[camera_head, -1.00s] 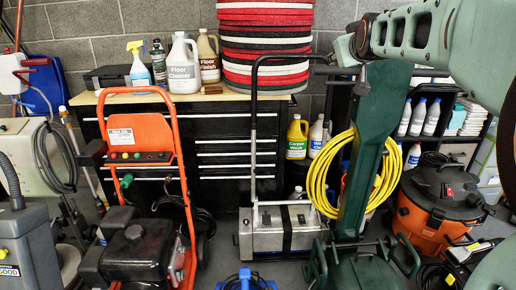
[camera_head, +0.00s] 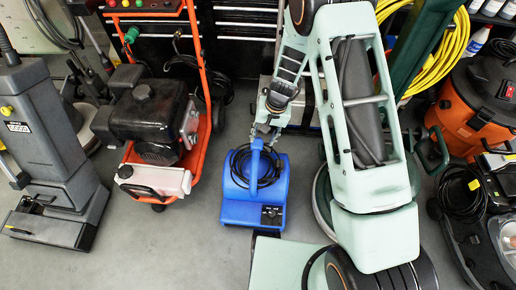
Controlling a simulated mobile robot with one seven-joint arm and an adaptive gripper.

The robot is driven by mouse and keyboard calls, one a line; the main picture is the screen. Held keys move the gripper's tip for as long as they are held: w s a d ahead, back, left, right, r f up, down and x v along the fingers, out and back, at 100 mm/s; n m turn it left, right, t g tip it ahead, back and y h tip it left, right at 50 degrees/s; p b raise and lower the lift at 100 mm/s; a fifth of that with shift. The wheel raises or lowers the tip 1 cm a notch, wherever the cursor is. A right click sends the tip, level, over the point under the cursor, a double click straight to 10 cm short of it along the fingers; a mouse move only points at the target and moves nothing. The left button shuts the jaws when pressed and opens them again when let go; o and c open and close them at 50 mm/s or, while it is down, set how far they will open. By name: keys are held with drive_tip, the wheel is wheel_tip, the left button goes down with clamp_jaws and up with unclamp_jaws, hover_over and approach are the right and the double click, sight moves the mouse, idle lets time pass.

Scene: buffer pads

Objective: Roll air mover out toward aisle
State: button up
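The blue air mover (camera_head: 240,212) stands on the grey floor in the middle of the view, with a black cable coiled on its top and a small dark control panel at its front right. Its blue handle (camera_head: 257,160) rises at the back. My gripper (camera_head: 264,136) reaches down from the upper right and is at the top of this handle. The fingers are small and partly merge with the handle, so I cannot tell whether they are closed around it.
An orange-framed machine with a black engine (camera_head: 150,118) stands left of the air mover, and a grey floor machine (camera_head: 50,150) farther left. An orange-black vacuum (camera_head: 478,105) is at the right. Open floor (camera_head: 165,250) lies in front and to the left.

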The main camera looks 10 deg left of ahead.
sight(256, 155)
drive_tip(key=f+b, duration=0.1)
drive_tip(key=f, duration=0.2)
drive_tip(key=a+f+b, duration=0.1)
drive_tip(key=f, duration=0.3)
drive_tip(key=a+f+b, duration=0.1)
drive_tip(key=f, duration=0.3)
drive_tip(key=shift+s+a, duration=0.1)
drive_tip(key=shift+s, duration=0.2)
clamp_jaws()
